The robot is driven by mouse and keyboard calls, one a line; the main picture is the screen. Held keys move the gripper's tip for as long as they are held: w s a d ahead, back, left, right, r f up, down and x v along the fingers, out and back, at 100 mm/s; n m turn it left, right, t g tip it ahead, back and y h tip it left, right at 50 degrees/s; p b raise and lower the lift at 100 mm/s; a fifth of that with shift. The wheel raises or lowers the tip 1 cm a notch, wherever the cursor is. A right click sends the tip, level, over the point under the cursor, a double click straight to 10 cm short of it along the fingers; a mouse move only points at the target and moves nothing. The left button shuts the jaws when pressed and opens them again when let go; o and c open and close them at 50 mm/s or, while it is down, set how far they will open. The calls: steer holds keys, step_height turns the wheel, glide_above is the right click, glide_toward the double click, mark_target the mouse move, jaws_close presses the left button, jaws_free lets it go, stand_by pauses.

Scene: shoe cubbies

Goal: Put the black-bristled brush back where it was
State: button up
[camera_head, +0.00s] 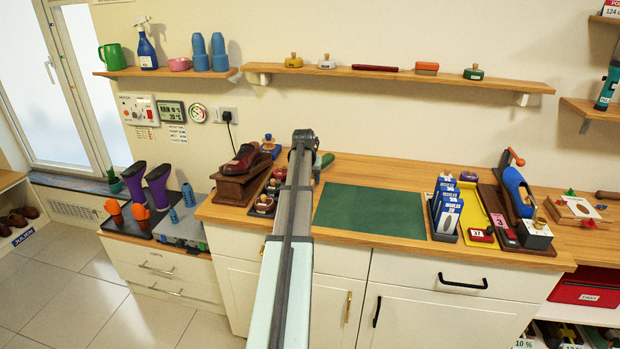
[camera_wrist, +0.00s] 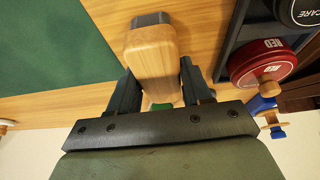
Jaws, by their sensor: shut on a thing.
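My gripper (camera_wrist: 158,78) is shut on a light wooden brush (camera_wrist: 150,52), with one finger on each side of its body. A dark grey block shows at the brush's far end, and a bit of green shows between the fingers. I cannot make out the bristles clearly. In the head view my gripper (camera_head: 302,146) is over the back of the wooden counter, between the shoe stand and the green mat. I cannot tell if the brush touches the counter.
The green mat (camera_head: 370,211) is bare. A dark tray (camera_head: 253,208) of tins lies to the left, beside a shoe on a wooden stand (camera_head: 235,190). The wall shelf (camera_head: 400,76) holds several spaced-out items. A rack of blue boxes (camera_head: 446,235) stands right of the mat.

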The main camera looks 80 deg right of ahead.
steer(key=shift+f, duration=0.15)
steer(key=o, duration=1)
steer(key=v, duration=1.2)
steer(key=shift+w, duration=0.1)
